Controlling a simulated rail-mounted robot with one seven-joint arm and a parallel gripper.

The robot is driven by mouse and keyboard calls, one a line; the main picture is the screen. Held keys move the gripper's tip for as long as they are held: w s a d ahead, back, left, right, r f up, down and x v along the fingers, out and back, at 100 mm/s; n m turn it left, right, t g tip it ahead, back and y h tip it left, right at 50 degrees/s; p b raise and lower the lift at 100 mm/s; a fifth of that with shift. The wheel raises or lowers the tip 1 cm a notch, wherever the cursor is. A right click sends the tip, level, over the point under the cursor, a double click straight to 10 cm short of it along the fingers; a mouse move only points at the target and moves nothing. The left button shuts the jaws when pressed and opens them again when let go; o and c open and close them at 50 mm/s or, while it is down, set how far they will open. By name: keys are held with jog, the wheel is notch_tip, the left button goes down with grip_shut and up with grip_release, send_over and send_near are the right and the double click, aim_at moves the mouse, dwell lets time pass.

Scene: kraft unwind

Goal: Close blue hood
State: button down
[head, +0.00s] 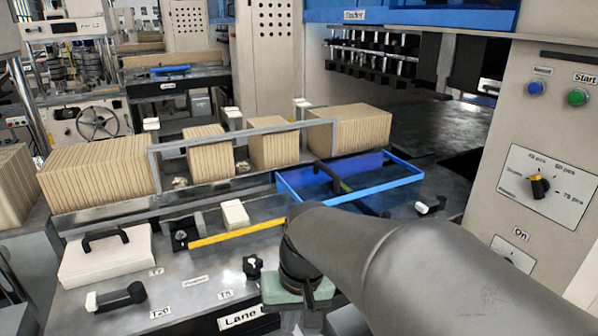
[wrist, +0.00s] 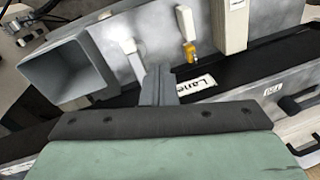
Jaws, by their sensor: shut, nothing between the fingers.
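The blue hood (head: 405,180) shows in the head view as a blue open-sided frame with a darker blue panel, right of centre on the machine bed. A curved black handle (head: 331,176) stands at its middle; my arm covers part of its near side. I cannot tell its exact angle. My gripper (wrist: 158,82) has its grey fingers together and empty in the wrist view, above the front ledge with the "Lane" label (wrist: 196,85). In the head view its green body is at the bottom centre, nearer than the hood and apart from it; the fingertips are out of frame.
Stacks of kraft sheets (head: 97,176) line the bed behind a grey rail. A yellow bar (head: 237,232), white-handled levers (head: 117,297) and a black knob (head: 252,266) crowd the front deck. A control panel (head: 548,150) stands at right. A grey open box (wrist: 75,68) is left of my fingers.

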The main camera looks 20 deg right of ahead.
jog(key=w+d+r+m+t+y+b, duration=0.2)
jog(key=w+d+m+y, duration=0.1)
jog(key=w+d, duration=0.55)
jog(key=w+d+r+m+t+y+b, duration=0.2)
jog(key=w+d+t+y, duration=0.1)
jog(key=w+d, duration=0.55)
jog(key=w+d+r+m+t+y+b, duration=0.1)
jog(key=d+r+t, duration=0.25)
jog(key=d, duration=0.75)
jog(key=w+d+r+m+t, duration=0.1)
jog(key=d+r+t, duration=0.3)
jog(key=d, duration=0.7)
jog(key=p, duration=0.2)
send_over(349, 192)
jog(key=d, duration=0.4)
jog(key=shift+s+d+f+y, duration=0.1)
jog(key=shift+s+f+y, duration=0.1)
jog(key=shift+f, duration=0.4)
jog(key=shift+s+f+y, duration=0.1)
jog(key=shift+s+f, duration=0.1)
jog(key=shift+f, duration=0.4)
jog(key=a, duration=0.1)
jog(key=a+p, duration=0.1)
jog(key=a, duration=0.1)
jog(key=shift+w+a+f, duration=0.1)
jog(key=shift+w+f, duration=0.25)
jog(key=shift+w+a+f, duration=0.15)
jog(key=shift+a+f, duration=0.05)
jog(key=shift+a, duration=0.15)
